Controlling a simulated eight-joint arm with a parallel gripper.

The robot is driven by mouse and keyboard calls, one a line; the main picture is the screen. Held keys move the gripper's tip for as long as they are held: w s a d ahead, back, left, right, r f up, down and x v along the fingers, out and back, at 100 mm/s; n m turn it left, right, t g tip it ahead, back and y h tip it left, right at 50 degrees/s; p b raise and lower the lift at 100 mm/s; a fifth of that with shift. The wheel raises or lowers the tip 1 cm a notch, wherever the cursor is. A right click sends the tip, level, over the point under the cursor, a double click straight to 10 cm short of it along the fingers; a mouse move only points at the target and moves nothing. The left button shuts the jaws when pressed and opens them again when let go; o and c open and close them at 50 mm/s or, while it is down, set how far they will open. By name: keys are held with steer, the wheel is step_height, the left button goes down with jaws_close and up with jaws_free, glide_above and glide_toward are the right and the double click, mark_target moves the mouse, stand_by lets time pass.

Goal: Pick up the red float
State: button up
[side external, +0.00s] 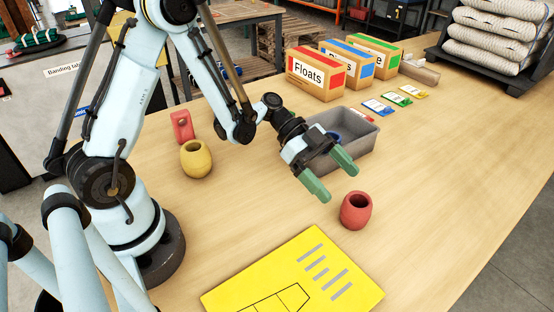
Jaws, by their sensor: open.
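A red barrel-shaped float (356,211) with a dark hollow top stands upright on the wooden table, right of centre. My gripper (330,180) has green fingers and is spread open with nothing between them. It hangs above the table, up and to the left of the red float and apart from it. A second red piece (182,127), blocky with a hole, stands at the left behind a yellow float (195,159). I cannot tell whether that piece is also a float.
A grey bin (362,149) with a blue item inside stands just behind my gripper. Boxes, one labelled Floats (316,75), and several coloured cards (378,107) lie further back. A yellow sheet (300,275) lies in front. The table right of the red float is clear.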

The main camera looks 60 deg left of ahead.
mark_target(350, 194)
steer(key=x, duration=0.5)
steer(key=shift+s, duration=0.15)
steer(key=shift+c, duration=0.2)
steer(key=c, duration=1.1)
steer(key=shift+r, duration=0.15)
